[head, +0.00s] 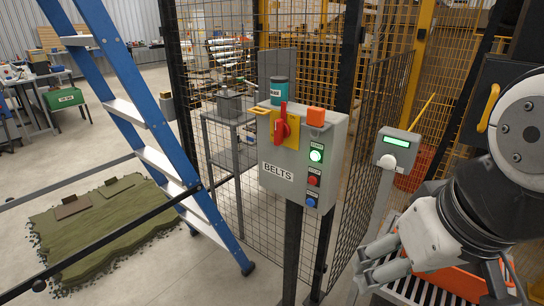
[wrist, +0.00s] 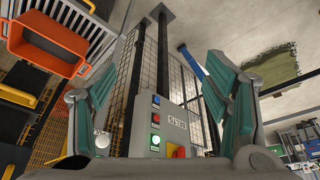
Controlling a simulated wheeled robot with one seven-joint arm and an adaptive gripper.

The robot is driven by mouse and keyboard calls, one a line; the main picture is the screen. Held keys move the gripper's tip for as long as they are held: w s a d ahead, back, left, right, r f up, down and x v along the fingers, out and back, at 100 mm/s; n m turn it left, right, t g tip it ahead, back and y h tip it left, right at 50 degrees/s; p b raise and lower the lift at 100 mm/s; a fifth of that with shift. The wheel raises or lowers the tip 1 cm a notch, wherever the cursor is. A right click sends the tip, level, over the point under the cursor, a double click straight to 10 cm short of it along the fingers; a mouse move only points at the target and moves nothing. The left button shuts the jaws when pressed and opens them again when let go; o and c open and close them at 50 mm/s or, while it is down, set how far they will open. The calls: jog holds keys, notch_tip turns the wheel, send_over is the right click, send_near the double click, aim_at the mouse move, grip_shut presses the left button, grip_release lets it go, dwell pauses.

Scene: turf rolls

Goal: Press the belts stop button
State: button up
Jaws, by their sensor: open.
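A grey control box (head: 268,183) marked BELTS stands on a dark post in the head view. Its right side carries a lit green button (head: 316,155), a red button (head: 313,180) below it and a blue button (head: 311,202) lowest. The small labels by them are too small to read surely. A red handle (head: 283,128) sits on a yellow plate at its left. My gripper (head: 366,264) is open and empty, right of and lower than the box. In the wrist view the box appears upside down between the open fingers (wrist: 158,75), with its red button (wrist: 155,118) apart from them.
A teal can (head: 279,92) and an orange block (head: 316,116) are on the box top. A grey pedestal with a green display (head: 397,142) stands to the right. Wire fencing (head: 345,215) runs behind. A blue ladder (head: 137,115) and green turf (head: 110,235) are left.

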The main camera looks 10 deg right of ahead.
jog(key=shift+c, duration=0.5)
grip_shut()
dwell(0.8)
